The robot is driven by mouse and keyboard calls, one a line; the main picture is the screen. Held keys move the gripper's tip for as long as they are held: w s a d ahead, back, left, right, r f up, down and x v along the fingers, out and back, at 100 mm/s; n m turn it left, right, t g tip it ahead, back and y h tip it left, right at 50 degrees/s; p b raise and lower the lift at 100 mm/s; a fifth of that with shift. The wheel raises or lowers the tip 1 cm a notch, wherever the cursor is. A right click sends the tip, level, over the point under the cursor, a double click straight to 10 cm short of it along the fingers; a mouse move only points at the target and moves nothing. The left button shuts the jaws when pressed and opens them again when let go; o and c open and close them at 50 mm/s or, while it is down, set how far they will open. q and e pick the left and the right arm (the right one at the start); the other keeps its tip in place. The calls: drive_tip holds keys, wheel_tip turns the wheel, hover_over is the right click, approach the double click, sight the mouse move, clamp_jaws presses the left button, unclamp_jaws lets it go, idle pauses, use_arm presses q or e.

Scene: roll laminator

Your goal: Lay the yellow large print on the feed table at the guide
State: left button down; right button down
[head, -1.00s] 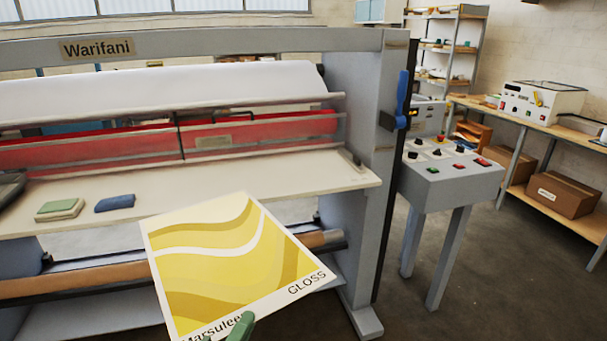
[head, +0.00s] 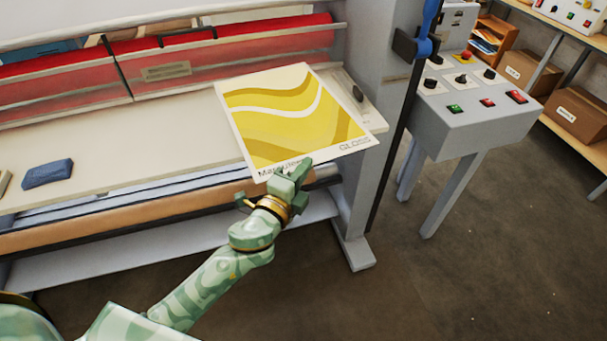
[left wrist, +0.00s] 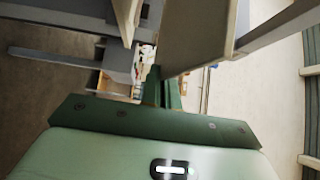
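The yellow large print (head: 295,115), with wavy bands and the word GLOSS, is over the right end of the cream feed table (head: 150,140) in the head view. My left gripper (head: 293,177) is shut on its near edge. The near part of the print extends past the table's front edge. I cannot tell whether its far part touches the table. The dark guide (head: 358,92) is at the table's right end, just beyond the print's right side. The left wrist view shows the gripper fingers (left wrist: 163,88) close together. My right gripper is not in view.
A blue pad (head: 47,173) lies on the feed table at left. Red rollers (head: 215,40) run behind the table. The grey machine post (head: 375,60) and a control console (head: 465,110) with buttons stand at right. The middle of the table is clear.

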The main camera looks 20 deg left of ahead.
use_arm(q)
drive_tip(key=w+f+b, duration=0.4)
drive_tip(key=f+b, duration=0.1)
drive_tip(key=f, duration=0.3)
drive_tip(key=shift+a+f, duration=0.3)
drive_tip(key=shift+a, duration=0.1)
drive_tip(key=c, duration=2)
unclamp_jaws()
drive_tip(key=shift+f, duration=0.15)
drive_tip(key=o, duration=0.3)
